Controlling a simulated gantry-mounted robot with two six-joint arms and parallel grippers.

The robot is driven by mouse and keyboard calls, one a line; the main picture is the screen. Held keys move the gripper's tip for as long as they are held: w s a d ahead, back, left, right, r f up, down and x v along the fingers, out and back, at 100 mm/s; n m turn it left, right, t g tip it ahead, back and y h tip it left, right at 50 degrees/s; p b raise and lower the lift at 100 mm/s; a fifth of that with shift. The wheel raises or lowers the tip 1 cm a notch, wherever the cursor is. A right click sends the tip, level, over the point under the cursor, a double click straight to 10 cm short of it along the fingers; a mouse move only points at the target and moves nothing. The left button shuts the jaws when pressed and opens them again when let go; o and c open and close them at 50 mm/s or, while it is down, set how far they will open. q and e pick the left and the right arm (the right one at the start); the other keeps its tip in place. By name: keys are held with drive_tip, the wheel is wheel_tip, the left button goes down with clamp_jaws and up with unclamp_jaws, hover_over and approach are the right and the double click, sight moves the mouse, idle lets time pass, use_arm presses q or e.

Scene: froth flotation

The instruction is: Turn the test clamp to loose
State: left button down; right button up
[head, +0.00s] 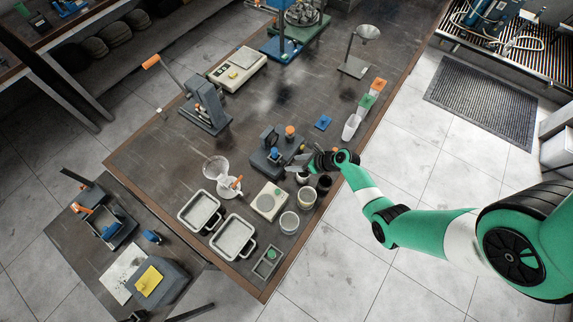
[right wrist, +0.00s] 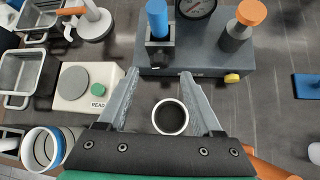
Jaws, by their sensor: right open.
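No part is labelled as the test clamp, so I cannot tell for certain which it is. A vise-like device (head: 108,225) with an orange part and a blue piece stands on the small side table at lower left. A dark grey block device (head: 270,160) with a blue post (right wrist: 157,20), a gauge (right wrist: 195,6) and an orange knob (right wrist: 251,12) stands on the main bench. My right gripper (head: 300,165) is beside that device. In the right wrist view its fingers (right wrist: 160,75) are apart and empty, with a white-rimmed cup (right wrist: 170,117) showing between them. My left gripper is not in view.
A cream unit with a green button (right wrist: 90,85), metal trays (head: 233,237) and several cups crowd the near bench. A white-based stand (right wrist: 96,25) with an orange part is left of the block device. Bare bench lies around the blue pad (head: 323,122).

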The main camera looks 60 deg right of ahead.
sight(285, 163)
drive_tip(key=b+x, duration=0.2)
drive_tip(key=x, duration=0.3)
clamp_jaws()
drive_tip(key=shift+r, duration=0.1)
